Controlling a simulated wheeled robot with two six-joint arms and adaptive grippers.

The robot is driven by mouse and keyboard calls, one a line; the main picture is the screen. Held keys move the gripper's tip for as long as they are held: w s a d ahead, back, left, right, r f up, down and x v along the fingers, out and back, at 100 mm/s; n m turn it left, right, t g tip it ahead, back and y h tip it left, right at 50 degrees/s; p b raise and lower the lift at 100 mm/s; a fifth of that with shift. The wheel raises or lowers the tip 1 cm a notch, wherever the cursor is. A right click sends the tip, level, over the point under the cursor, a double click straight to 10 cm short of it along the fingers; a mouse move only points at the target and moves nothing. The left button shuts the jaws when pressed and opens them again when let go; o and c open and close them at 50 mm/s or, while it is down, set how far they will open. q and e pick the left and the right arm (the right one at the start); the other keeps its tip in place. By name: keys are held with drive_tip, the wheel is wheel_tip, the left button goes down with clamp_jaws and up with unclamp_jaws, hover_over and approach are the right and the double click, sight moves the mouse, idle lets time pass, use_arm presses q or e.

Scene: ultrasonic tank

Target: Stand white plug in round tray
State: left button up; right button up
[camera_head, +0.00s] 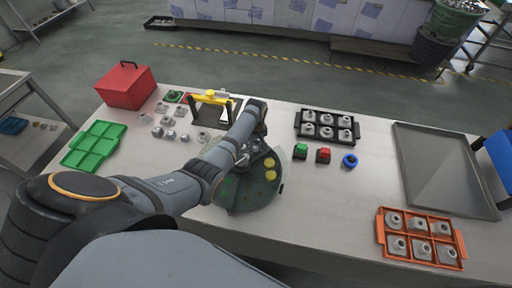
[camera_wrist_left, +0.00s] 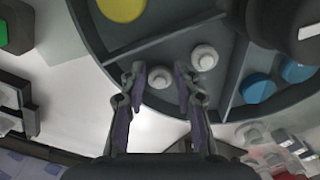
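The round tray (camera_head: 245,205) is dark and divided into compartments. It stands near the table's front edge, partly hidden under my left arm. In the left wrist view, its rim (camera_wrist_left: 92,32) curves around two white plugs in one compartment. One white plug (camera_wrist_left: 205,57) stands by a divider. The other white plug (camera_wrist_left: 160,77) is between the fingertips of my left gripper (camera_wrist_left: 160,75), with a visible gap on each side. The gripper is open, over the tray. In the head view, the gripper (camera_head: 250,150) is mostly hidden by its wrist. My right gripper is not in view.
The tray also holds yellow plugs (camera_wrist_left: 122,8) and blue plugs (camera_wrist_left: 258,88). A yellow-topped stand (camera_head: 210,97) and several small grey parts are beyond my arm. A black crate (camera_head: 327,127), green and red blocks, and a blue ring (camera_head: 350,160) are to the right.

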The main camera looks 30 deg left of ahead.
use_arm(q)
drive_tip(key=o, duration=0.3)
drive_tip(key=shift+r, duration=0.1)
wheel_tip(320, 180, up, 12)
idle(0.3)
idle(0.6)
